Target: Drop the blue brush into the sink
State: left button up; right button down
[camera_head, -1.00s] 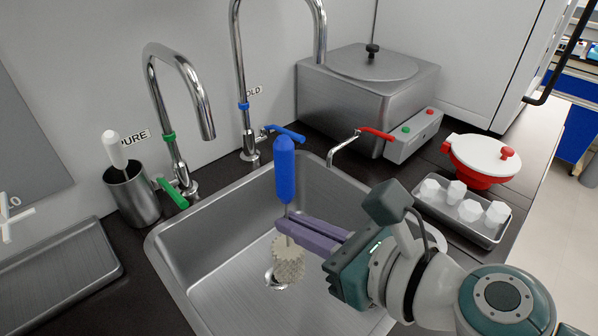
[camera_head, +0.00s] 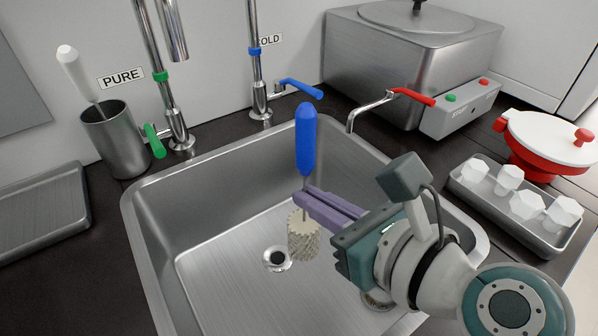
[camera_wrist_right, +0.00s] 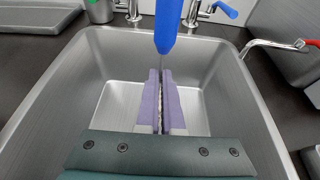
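The blue brush (camera_head: 306,140) has a blue handle on top, a thin metal stem and pale bristles (camera_head: 303,236) below. It is upright over the sink (camera_head: 215,210). My right gripper (camera_head: 308,199) is shut on its stem, with the bristles hanging below the purple fingers. The right wrist view also shows the blue handle (camera_wrist_right: 167,25) above the fingers (camera_wrist_right: 160,85) and the sink basin (camera_wrist_right: 105,105) beneath. Whether the bristles touch the sink floor I cannot tell. My left gripper is not in view.
A white-handled brush (camera_head: 70,65) stands in a metal cup (camera_head: 115,140) at left. Faucets with green (camera_head: 154,140) and blue (camera_head: 301,88) handles stand behind the sink. A metal distiller (camera_head: 415,60) with a red-handled spout and a tray (camera_head: 490,205) of white pieces are at right.

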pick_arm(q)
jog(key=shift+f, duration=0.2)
pick_arm(e)
jog(key=shift+f, duration=0.2)
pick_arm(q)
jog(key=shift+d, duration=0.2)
pick_arm(e)
jog(key=c, duration=1)
grip_release()
pick_arm(q)
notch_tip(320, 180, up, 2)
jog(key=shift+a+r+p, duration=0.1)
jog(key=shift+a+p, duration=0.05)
jog(key=shift+p, duration=1)
pick_arm(e)
jog(key=v, duration=0.9)
jog(key=shift+s+d+r, duration=0.15)
jog(key=shift+s+d, duration=0.1)
jog(key=shift+s, duration=0.05)
